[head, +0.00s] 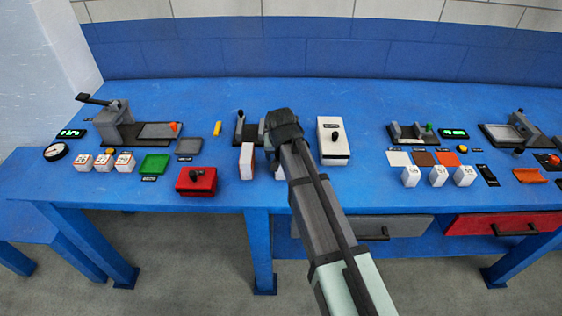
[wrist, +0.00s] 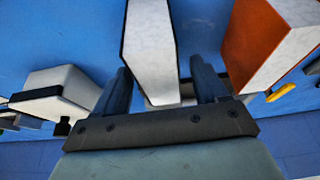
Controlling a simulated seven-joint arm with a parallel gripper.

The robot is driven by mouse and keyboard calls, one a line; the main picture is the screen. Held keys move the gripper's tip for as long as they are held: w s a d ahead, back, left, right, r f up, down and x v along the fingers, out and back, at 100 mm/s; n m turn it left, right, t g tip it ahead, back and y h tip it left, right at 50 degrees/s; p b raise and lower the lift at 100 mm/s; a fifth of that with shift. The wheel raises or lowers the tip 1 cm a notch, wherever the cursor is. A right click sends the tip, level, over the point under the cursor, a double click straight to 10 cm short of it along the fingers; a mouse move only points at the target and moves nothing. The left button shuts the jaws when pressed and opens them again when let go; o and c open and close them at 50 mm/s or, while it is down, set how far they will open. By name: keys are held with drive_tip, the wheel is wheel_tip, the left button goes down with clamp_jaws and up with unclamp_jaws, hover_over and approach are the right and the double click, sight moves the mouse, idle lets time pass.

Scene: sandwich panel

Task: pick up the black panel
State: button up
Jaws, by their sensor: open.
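The black panel, a white slab with a black edge (wrist: 150,52), stands upright between my gripper's fingers in the wrist view. In the head view only a small white part of it (head: 278,173) shows beside my arm. My gripper (wrist: 160,68) is open, with one finger on each side of the panel; I cannot tell whether either touches it. In the head view my gripper (head: 282,140) is over the middle of the blue table and hides most of the panel. A similar slab with an orange face (head: 246,160) stands just left; it is at the right in the wrist view (wrist: 272,42).
A white box with a black knob (head: 333,142) stands close to the right of my gripper. A grey fixture (head: 243,130) is behind it. A red box (head: 196,181) lies left, with several white blocks (head: 104,162) beyond. Open blue tabletop (head: 300,95) lies at the back.

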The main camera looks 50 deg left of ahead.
drive_tip(key=shift+f, duration=0.15)
idle(0.3)
drive_tip(key=c, duration=1.1)
wheel_tip(320, 180, up, 10)
drive_tip(key=shift+f, duration=0.1)
drive_tip(key=w+a, duration=0.1)
drive_tip(key=a, duration=0.5)
drive_tip(key=w+a, duration=0.1)
drive_tip(key=a, duration=0.6)
drive_tip(key=w+a+r, duration=0.1)
drive_tip(key=w+a, duration=0.1)
drive_tip(key=a, duration=0.5)
